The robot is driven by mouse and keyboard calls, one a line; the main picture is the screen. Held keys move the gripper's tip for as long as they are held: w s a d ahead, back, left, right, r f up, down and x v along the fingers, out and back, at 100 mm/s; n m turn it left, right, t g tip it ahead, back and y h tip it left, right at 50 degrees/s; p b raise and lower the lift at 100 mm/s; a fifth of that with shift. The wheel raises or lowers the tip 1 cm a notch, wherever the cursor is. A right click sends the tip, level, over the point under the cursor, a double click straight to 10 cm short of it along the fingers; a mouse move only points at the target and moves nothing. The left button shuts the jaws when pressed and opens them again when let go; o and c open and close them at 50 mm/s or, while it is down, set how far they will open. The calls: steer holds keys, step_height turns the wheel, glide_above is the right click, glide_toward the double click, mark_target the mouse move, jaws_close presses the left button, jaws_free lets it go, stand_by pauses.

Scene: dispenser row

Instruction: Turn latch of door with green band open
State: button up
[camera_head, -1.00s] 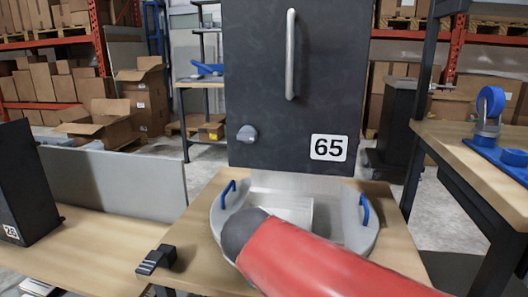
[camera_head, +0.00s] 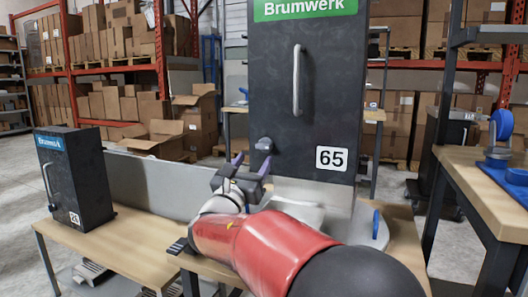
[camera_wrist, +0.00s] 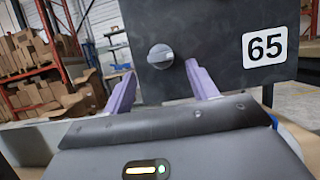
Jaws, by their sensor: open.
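The dispenser with the green "Brumwerk" band (camera_head: 305,9) stands upright in the head view, with a dark door (camera_head: 335,95) marked 65 and a long vertical handle (camera_head: 297,80). Its round grey latch knob (camera_head: 264,145) is at the door's lower left. In the wrist view the knob (camera_wrist: 160,56) shows a raised grip bar, lying nearly level. My gripper (camera_head: 251,160) is open, its two purple fingers just below and in front of the knob. In the wrist view the gripper (camera_wrist: 160,80) has the knob between and beyond its fingertips, apparently not touching.
A smaller dark dispenser with a blue band (camera_head: 75,180) stands on the left wooden table (camera_head: 130,240). A round grey tray (camera_head: 378,230) with blue handles sits below the door. A right-hand table (camera_head: 490,195) holds a blue fixture.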

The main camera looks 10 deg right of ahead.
mark_target(262, 149)
steer(key=p+x, duration=0.1)
steer(key=x, duration=0.4)
steer(key=shift+w+d+r, duration=0.15)
steer(key=shift+w+d, duration=0.05)
steer(key=shift+w, duration=0.05)
steer(key=c, duration=1)
